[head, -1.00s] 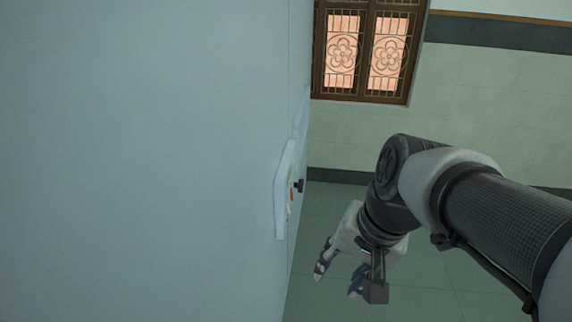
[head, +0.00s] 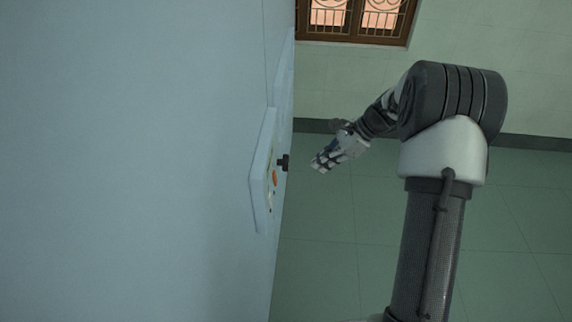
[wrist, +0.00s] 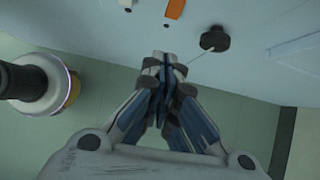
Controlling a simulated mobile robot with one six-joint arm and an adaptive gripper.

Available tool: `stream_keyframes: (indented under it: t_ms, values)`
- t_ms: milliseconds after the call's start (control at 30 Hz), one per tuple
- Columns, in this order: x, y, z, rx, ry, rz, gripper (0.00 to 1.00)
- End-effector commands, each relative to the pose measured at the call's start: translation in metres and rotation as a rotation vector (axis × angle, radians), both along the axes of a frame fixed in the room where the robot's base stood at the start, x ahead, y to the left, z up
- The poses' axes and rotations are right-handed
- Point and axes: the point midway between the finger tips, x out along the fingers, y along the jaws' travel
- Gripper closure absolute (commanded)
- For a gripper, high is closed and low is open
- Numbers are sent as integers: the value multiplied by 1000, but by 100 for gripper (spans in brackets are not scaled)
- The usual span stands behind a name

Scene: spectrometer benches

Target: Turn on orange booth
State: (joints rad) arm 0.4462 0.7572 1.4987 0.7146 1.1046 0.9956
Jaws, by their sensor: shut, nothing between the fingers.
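A pale blue booth wall (head: 130,160) fills the left of the head view. A raised control panel (head: 261,175) on it carries an orange switch (head: 274,177) and a black knob (head: 283,162) that sticks out. In the wrist view the orange switch (wrist: 175,9) is at the top, and the black knob (wrist: 215,39) is right of it. My gripper (head: 318,166) is shut and empty, just right of the knob and apart from the wall in the head view. In the wrist view the shut fingertips (wrist: 163,58) point toward the wall, below the switch and left of the knob.
Open green floor (head: 335,240) lies right of the booth. A window (head: 355,18) is in the far wall.

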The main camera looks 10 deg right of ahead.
Motion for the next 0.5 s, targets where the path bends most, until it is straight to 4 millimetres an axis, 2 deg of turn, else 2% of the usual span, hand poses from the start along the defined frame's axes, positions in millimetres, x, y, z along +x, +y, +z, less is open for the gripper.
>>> stream_keyframes:
  t_ms: [100, 500]
  values:
    - [4, -4, -9, 19, 16, -30, 100]
    - [4, -3, -11, 21, 18, -33, 100]
